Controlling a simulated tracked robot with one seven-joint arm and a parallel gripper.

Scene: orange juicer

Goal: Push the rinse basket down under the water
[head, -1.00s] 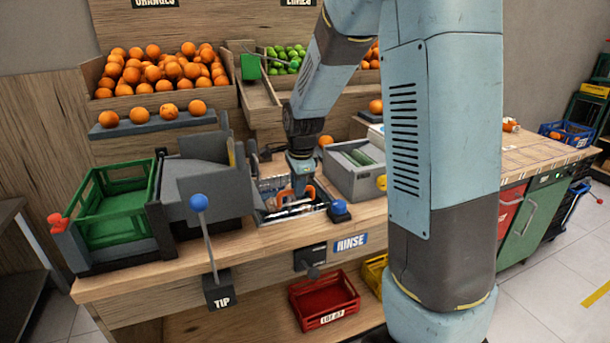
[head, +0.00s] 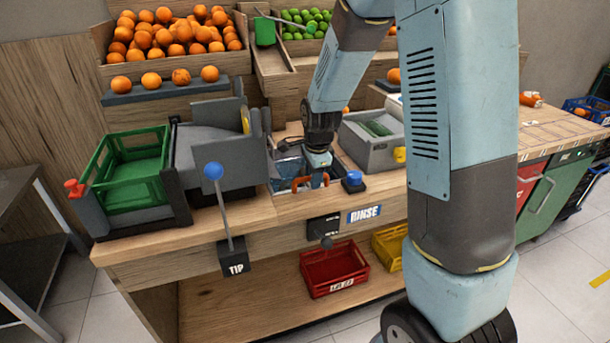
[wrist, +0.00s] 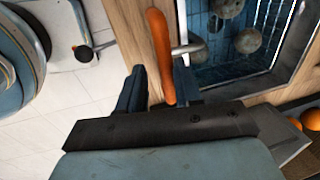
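The rinse basket's orange handle (wrist: 160,50) runs between the two dark blue fingers of my gripper (wrist: 158,85) in the wrist view. The handle lies close by the right finger, and a narrow gap shows on the left, so the fingers stand apart. In the head view the orange handle (head: 310,182) is directly below my gripper (head: 317,165), at the front of the sink. The basket body sits low in the blue water tank (wrist: 215,75), where several greyish round things show. A metal rod joins the handle on the tank side. Most of the basket is hidden in the head view.
The tip lever (head: 224,205) and grey tipping chute (head: 215,150) stand left of the tank. A blue button (head: 354,178) is just right of it, with a grey bin (head: 375,150) behind. A red crate (head: 335,268) sits on the shelf below.

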